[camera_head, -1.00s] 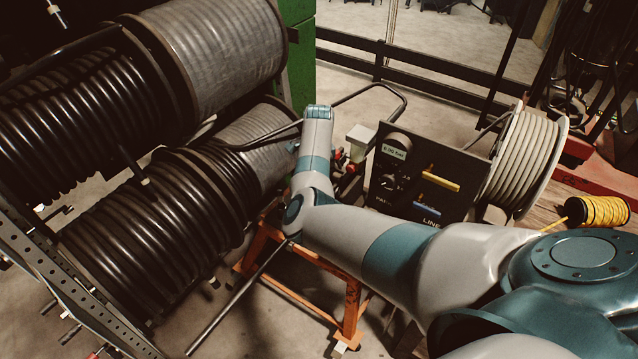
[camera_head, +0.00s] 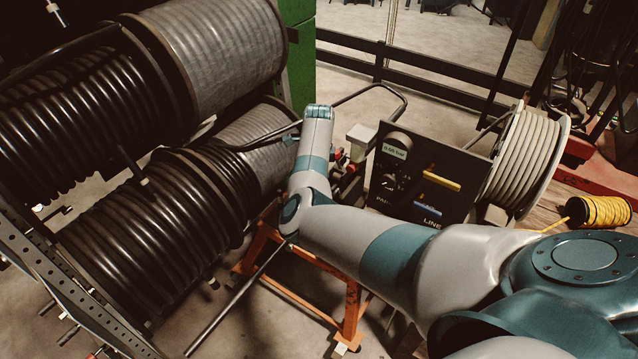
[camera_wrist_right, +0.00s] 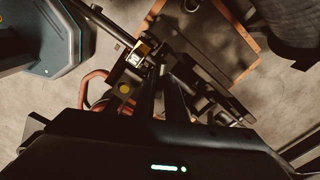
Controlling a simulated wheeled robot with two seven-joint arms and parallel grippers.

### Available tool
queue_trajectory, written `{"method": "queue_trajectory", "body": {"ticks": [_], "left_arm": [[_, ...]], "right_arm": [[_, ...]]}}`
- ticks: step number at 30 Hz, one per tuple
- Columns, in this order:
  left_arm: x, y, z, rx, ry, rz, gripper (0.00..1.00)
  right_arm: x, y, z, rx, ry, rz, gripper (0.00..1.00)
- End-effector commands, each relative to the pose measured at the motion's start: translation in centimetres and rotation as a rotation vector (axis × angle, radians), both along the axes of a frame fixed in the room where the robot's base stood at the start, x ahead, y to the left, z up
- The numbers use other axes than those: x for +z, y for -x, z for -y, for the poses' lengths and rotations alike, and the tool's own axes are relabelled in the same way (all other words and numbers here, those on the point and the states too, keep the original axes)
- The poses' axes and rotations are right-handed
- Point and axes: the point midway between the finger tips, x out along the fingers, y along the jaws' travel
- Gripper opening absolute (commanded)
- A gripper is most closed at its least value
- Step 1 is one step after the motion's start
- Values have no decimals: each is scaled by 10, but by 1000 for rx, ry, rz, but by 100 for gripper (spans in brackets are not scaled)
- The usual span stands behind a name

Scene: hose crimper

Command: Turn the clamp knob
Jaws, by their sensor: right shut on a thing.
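My right arm crosses the head view from the lower right, and its gripper is hidden there behind the forearm. In the right wrist view my right gripper (camera_wrist_right: 163,75) has its two dark fingers close together, reaching into the dark crimper mechanism (camera_wrist_right: 205,85). The fingers are shut on a small dark part at their tips, which I take as the clamp knob; it is mostly hidden and its turn angle cannot be read. A yellow-edged label (camera_wrist_right: 135,58) and a yellow round piece (camera_wrist_right: 125,88) sit left of the fingers. My left gripper is not in view.
A black control panel (camera_head: 395,205) with a small display stands right of my forearm. An orange stand (camera_head: 350,310) is below. Large black hose reels (camera_head: 140,220) fill the left. A pale hose reel (camera_head: 525,160) and a yellow spool (camera_head: 598,212) are at the right.

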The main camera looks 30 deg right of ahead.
Motion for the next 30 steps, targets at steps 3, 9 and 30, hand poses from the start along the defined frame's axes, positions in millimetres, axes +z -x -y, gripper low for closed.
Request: {"method": "queue_trajectory", "body": {"ticks": [3, 9, 30], "left_arm": [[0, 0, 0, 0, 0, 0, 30], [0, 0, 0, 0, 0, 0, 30], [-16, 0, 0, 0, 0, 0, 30]], "right_arm": [[1, -1, 1, 0, 3, 2, 13], [1, 0, 1, 1, 1, 2, 30], [51, -2, 1, 0, 2, 5, 30]]}}
